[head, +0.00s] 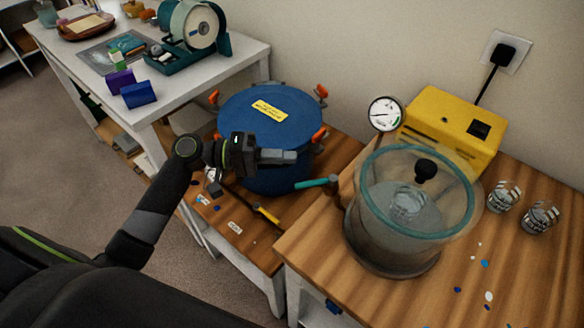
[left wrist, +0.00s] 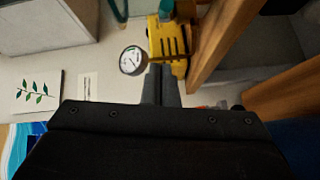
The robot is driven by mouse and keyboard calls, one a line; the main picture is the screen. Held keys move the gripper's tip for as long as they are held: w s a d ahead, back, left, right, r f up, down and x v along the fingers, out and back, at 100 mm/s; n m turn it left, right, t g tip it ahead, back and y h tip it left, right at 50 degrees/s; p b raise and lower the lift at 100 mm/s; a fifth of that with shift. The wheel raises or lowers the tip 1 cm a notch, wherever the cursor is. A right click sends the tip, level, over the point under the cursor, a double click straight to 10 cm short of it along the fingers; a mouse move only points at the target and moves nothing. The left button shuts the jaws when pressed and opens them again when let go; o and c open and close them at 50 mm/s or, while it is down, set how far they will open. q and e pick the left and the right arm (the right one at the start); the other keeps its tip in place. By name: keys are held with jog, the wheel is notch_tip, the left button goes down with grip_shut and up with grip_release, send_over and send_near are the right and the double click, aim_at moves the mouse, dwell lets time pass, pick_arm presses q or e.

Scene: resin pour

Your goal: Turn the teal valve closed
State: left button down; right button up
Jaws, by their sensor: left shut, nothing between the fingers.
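The teal valve (head: 317,183) is a small lever that sticks out to the left from the side of the clear vacuum chamber (head: 408,240). It lies roughly level in the picture. My left gripper (head: 294,157) is shut and empty in front of the blue pot, up and to the left of the valve, with a visible gap in the picture. In the left wrist view its closed fingers (left wrist: 160,88) point toward the gauge and the yellow pump. I cannot make out the valve for certain there. My right gripper is not in view.
A gauge (head: 385,114) stands above the chamber, by the yellow pump (head: 452,128). The blue pot (head: 262,112) with orange clamps is behind my left gripper. Two glass cups (head: 503,196) stand right of the chamber. A white table (head: 70,68) with a spool machine is at upper left.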

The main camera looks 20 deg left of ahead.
aim_at(315, 183)
pick_arm(q)
jog(key=s+d+p, duration=0.1)
jog(key=s+d+f+p, duration=0.1)
jog(key=s+d, duration=0.1)
jog(key=shift+d, duration=0.1)
